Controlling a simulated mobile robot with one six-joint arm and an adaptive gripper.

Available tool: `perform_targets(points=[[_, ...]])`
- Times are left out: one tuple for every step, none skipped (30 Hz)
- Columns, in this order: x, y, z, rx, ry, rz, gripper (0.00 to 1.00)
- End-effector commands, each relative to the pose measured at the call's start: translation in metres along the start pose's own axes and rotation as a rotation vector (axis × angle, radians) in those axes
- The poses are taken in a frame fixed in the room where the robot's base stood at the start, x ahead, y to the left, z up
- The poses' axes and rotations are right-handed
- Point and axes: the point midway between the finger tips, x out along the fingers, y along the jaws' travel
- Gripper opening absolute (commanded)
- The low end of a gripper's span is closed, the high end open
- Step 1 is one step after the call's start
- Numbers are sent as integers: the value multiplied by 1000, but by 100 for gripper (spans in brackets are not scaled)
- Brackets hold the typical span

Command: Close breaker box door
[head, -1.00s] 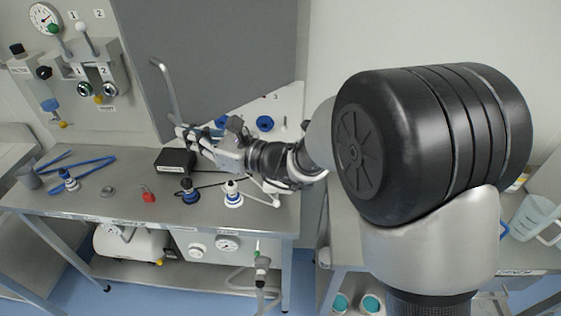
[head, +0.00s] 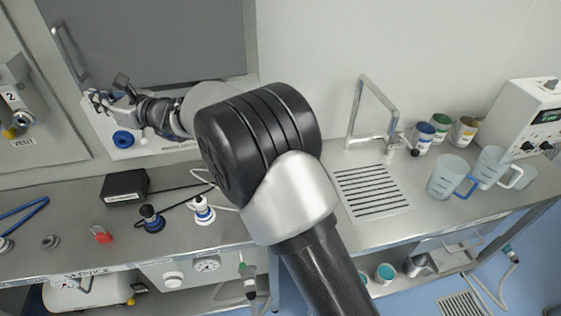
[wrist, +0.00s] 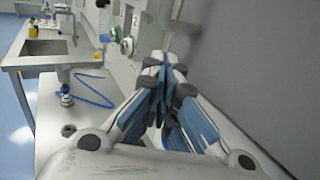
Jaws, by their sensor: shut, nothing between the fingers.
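The breaker box door (head: 150,40) is a large dark grey panel at the upper left of the head view, with a bar handle (head: 68,52) near its left edge. The door's lower edge runs nearly level across the picture; I cannot tell if a gap remains behind it. My gripper (head: 90,97) is shut and empty, just below the handle at the door's lower left corner. In the wrist view my gripper (wrist: 165,65) has its fingertips together, with the grey door (wrist: 255,70) close on the right. Contact with the door is unclear.
A metal bench (head: 110,235) runs below, holding a black box (head: 125,187), a red padlock (head: 102,234) and blue-and-white fittings. A blue wheel (head: 123,139) is on the wall panel under the door. A sink tap (head: 375,110), jugs and cans stand to the right.

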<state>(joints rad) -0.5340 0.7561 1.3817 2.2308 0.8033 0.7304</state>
Motion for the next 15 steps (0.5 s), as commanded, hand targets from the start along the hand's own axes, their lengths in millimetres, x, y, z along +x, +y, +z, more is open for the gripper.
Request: perform_targets(points=[[5,-3,0,0,-1,-14,0],[8,-6,0,-1,-2,-24,0],[10,-8,0,-1,-2,-34,0],[12,-10,0,-1,-1,-42,0],[14,-12,0,-1,-1,-49,0],[15,-14,0,-1,-1,-56,0],[16,-15,0,-1,-1,-60,0],[17,-16,0,-1,-1,-64,0],[18,-18,1,-2,-1,-68,0],[18,-18,1,-2,-1,-71,0],[19,-19,1,-2,-1,-73,0],[19,-19,1,-2,-1,-74,0],[19,-20,1,-2,-1,-75,0],[19,-20,1,-2,-2,-76,0],[19,-20,1,-1,-2,-76,0]])
